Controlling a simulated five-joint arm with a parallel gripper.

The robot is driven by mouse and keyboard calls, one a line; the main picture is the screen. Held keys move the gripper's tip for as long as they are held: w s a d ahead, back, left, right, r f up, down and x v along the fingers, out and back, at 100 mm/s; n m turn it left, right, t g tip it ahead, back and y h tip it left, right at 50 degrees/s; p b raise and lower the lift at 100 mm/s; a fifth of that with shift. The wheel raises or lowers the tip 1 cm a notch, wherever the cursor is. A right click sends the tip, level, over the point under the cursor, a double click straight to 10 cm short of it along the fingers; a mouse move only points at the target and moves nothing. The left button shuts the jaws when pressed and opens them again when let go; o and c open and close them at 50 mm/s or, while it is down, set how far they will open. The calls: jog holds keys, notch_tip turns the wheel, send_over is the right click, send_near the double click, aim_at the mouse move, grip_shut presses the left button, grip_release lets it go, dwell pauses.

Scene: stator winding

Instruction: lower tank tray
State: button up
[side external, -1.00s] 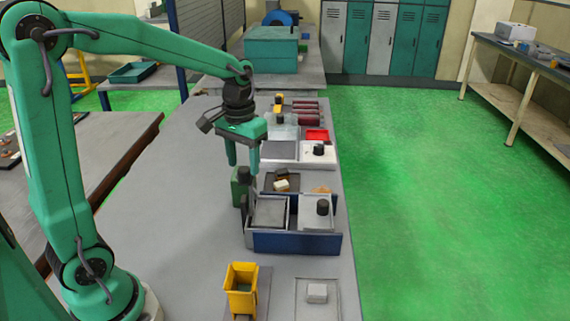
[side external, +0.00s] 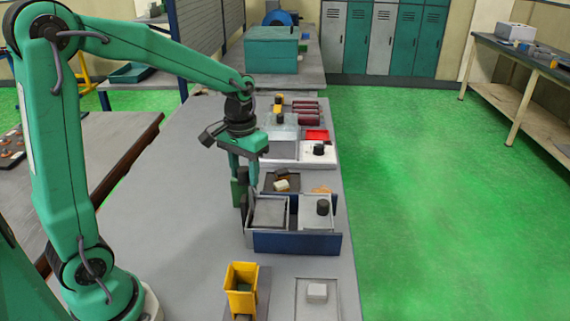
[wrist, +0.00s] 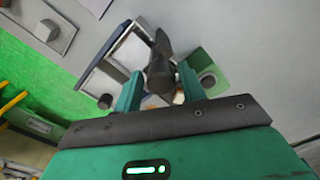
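The blue tank (side external: 296,242) stands on the bench, with a grey tray (side external: 268,212) in its left compartment and a pale lid (side external: 312,214) with a black knob on the right. In the wrist view, the tray (wrist: 130,50) shows beyond my fingers. A dark handle with a rounded black end (wrist: 159,78) rises at the tray's side. My gripper (side external: 247,197) points down at the tank's left edge. In the wrist view, my gripper (wrist: 158,72) is open, with the handle between its fingers. Gaps seem to show on both sides. In the side view, my fingers hide the handle.
A green block with a round top (wrist: 207,75) stands close beside the right finger. A yellow bin (side external: 241,285) and a plate with a small block (side external: 317,291) are in front. The bench's left side is clear.

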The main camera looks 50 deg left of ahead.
aim_at(246, 198)
jog(key=shift+a+f, duration=0.1)
jog(key=shift+f, duration=0.05)
jog(key=shift+o, duration=0.2)
jog(key=shift+f, duration=2.3)
jog(key=o, duration=0.4)
jog(key=shift+r, duration=0.1)
jog(key=shift+r, duration=2.9)
jog(key=shift+s+r, duration=0.1)
